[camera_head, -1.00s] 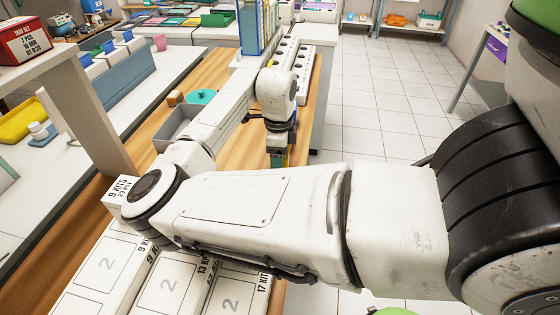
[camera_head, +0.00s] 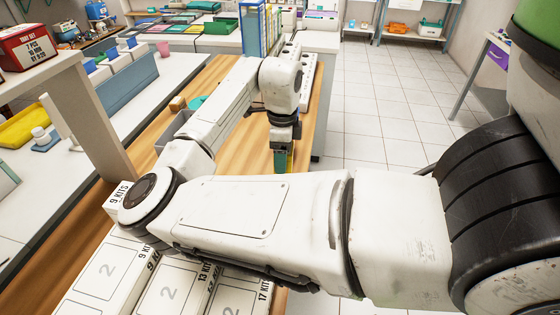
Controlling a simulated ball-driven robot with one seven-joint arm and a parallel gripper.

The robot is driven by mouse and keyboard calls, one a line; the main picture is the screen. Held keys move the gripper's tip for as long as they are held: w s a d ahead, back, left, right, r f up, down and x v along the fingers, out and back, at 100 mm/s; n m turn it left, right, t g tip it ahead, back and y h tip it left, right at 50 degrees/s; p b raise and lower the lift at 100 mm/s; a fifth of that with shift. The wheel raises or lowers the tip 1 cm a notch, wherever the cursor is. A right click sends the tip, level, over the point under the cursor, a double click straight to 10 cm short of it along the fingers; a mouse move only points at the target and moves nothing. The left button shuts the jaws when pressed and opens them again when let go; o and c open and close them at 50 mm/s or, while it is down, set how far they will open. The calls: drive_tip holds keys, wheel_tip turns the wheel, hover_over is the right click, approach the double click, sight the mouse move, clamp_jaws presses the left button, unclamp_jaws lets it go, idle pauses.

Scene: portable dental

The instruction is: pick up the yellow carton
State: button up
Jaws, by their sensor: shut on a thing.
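My gripper (camera_head: 284,143) points down over the right side of the wooden counter, beyond my bent forearm. It is shut on the yellow carton (camera_head: 291,158), of which only a narrow yellow and teal part shows below the fingers. My forearm hides what lies lower, so I cannot tell whether the carton touches the counter.
White kit boxes (camera_head: 168,292) stand at the near left under my arm. A grey bin (camera_head: 172,130) and a teal bowl (camera_head: 197,103) are left of my gripper. A blue-framed rack (camera_head: 254,30) stands behind. The tiled floor (camera_head: 385,110) at right is clear.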

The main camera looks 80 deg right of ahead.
sight(289, 155)
drive_tip(key=r, duration=0.1)
drive_tip(key=s+a+r, duration=0.2)
drive_tip(key=r, duration=0.1)
drive_tip(key=shift+s+a+r, duration=0.1)
drive_tip(key=shift+s+a, duration=0.1)
drive_tip(key=shift+s, duration=0.05)
drive_tip(key=s+a+r, duration=0.4)
drive_tip(key=s+a, duration=0.2)
drive_tip(key=shift+s+a+r, duration=0.3)
drive_tip(key=shift+a, duration=0.1)
